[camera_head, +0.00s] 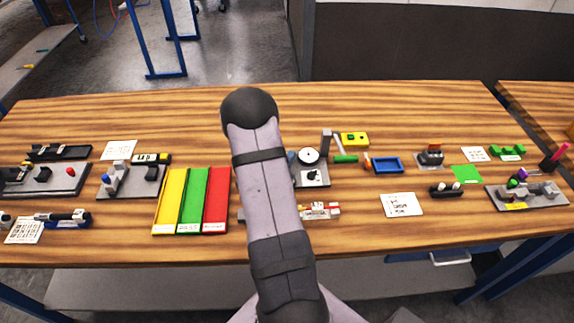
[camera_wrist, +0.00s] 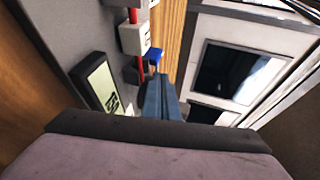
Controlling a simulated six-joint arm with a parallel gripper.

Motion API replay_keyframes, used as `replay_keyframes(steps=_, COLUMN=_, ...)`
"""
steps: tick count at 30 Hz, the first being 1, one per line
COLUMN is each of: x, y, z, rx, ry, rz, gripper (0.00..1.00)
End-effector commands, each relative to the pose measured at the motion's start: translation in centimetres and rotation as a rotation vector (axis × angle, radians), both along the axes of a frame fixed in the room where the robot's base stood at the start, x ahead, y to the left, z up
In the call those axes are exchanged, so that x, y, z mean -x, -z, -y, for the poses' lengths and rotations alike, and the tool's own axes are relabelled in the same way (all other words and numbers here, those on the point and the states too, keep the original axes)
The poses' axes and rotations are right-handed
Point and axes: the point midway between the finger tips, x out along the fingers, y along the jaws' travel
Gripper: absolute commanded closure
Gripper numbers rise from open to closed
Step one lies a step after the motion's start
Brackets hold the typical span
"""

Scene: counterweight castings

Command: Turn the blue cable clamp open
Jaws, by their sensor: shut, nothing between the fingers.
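In the wrist view a small blue piece (camera_wrist: 154,54), which looks like the cable clamp, sits beside a white block (camera_wrist: 134,38). A red cable (camera_wrist: 133,72) runs past the white block. My gripper (camera_wrist: 159,82) is shut and empty. Its blue-grey fingers point toward the blue piece, with the tips close to it; I cannot tell whether they touch. In the head view my arm hides the gripper and the blue piece. Part of a fixture with red and white parts (camera_head: 322,210) shows just right of my arm.
A grey panel with a pale label (camera_wrist: 103,85) lies left of the fingers in the wrist view. In the head view, yellow, green and red trays (camera_head: 191,200) stand left of my arm, and a blue tray (camera_head: 388,165) lies to the right. Bare wood (camera_head: 350,230) shows along the front.

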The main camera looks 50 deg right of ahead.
Motion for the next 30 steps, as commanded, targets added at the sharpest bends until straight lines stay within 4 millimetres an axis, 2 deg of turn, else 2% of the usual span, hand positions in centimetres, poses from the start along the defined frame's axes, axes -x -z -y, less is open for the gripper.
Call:
replay_keyframes(steps=17, x=0.5, y=-0.3, z=0.0, rx=0.001, ry=0.007, rz=0.002, gripper=1.0)
replay_keyframes(steps=23, x=1.9, y=-0.9, z=-1.5, rx=0.0, ry=0.004, rz=-0.001, gripper=1.0)
replay_keyframes(steps=30, x=4.9, y=-2.1, z=-4.4, rx=0.0, ry=0.003, rz=-0.002, gripper=1.0)
